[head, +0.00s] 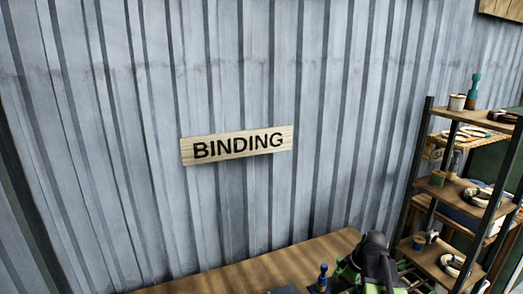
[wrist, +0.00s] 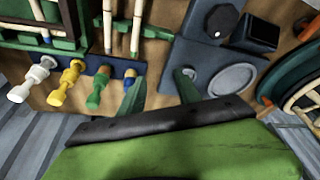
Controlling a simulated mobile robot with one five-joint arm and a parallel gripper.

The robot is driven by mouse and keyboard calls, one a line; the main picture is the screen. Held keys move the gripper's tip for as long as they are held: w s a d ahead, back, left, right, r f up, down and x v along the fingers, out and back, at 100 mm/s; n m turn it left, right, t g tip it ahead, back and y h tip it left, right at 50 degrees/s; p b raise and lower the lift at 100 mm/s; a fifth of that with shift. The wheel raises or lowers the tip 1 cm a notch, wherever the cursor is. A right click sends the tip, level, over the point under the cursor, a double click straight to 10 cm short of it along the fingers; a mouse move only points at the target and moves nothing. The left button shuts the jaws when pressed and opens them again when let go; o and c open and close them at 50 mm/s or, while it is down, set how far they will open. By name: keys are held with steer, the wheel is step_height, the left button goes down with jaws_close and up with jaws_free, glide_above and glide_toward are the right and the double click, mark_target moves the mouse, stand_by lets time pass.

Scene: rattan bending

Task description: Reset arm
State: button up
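My gripper (wrist: 158,94) shows in the wrist view as two short green fingers past a dark bar and a green body. The fingers stand apart, with nothing held between them. They are over the wooden workbench (wrist: 172,58), near its edge. In the head view I cannot make out the gripper. A black and green form (head: 374,264) stands at the bottom edge there, cut off by the frame; I cannot tell whether it is part of my arm.
White (wrist: 35,78), yellow (wrist: 67,85) and green (wrist: 97,88) pegs sit left of the fingers. A blue-grey holder (wrist: 196,60) lies beyond, a green round frame (wrist: 290,75) at right. In the head view, a BINDING sign (head: 238,145) hangs on the wall; a loaded shelf (head: 462,190) stands right.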

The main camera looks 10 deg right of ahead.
steer(key=s+a+f+m+g+h, duration=0.1)
steer(key=s+a+m, duration=0.1)
steer(key=a, duration=0.3)
steer(key=s+a+f+m+h, duration=0.1)
steer(key=s+a+m, duration=0.1)
steer(key=a+m, duration=0.2)
steer(key=s+a+f+m+g+b, duration=0.1)
steer(key=s+a+m, duration=0.1)
steer(key=a, duration=0.6)
steer(key=shift+s+m+g+h, duration=0.3)
steer(key=shift+s+m+h, duration=0.1)
